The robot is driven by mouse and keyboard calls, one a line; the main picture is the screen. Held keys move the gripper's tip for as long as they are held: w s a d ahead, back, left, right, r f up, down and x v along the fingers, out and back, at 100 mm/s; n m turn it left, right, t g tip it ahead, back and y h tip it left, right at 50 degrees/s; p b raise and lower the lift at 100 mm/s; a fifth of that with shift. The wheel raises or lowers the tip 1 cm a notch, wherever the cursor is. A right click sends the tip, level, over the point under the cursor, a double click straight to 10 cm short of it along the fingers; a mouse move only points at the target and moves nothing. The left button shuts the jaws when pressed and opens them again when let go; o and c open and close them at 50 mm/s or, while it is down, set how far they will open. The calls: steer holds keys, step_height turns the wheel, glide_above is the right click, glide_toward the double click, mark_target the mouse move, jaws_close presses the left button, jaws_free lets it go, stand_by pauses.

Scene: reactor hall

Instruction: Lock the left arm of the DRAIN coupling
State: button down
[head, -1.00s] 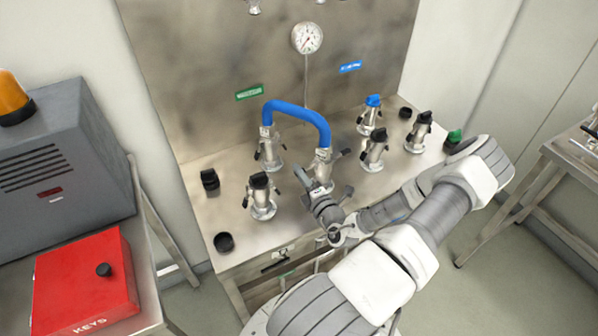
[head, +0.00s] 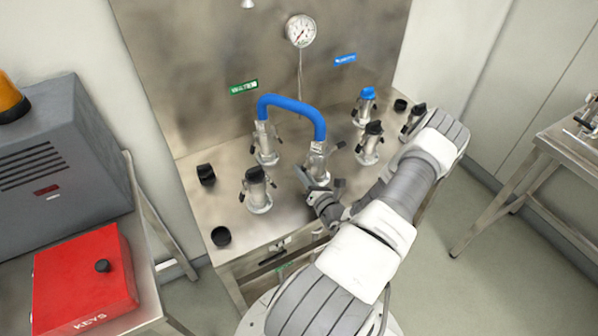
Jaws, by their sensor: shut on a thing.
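A blue hose (head: 292,103) arches between two silver couplings on the steel bench. The right hose coupling (head: 318,160) has a dark lever arm sticking out on its right. My gripper (head: 303,177) is low at this coupling's left front side. It is shut on what seems to be the coupling's left arm, which the fingers mostly hide. The left hose coupling (head: 265,147) stands behind and to the left. I cannot read a DRAIN label in this view.
A black-capped coupling (head: 257,190) stands left of my gripper. Behind to the right are another black-capped one (head: 370,143) and a blue-capped one (head: 366,105). Loose black caps (head: 221,236) lie on the bench. A red KEYS box (head: 84,280) is at lower left.

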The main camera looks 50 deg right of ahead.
steer(key=shift+s+d+f+n, duration=0.2)
steer(key=shift+d+n, duration=0.25)
steer(key=shift+n, duration=0.65)
steer(key=shift+d, duration=0.1)
steer(key=c, duration=0.9)
jaws_free()
steer(key=shift+c, duration=0.2)
steer(key=shift+f, duration=0.1)
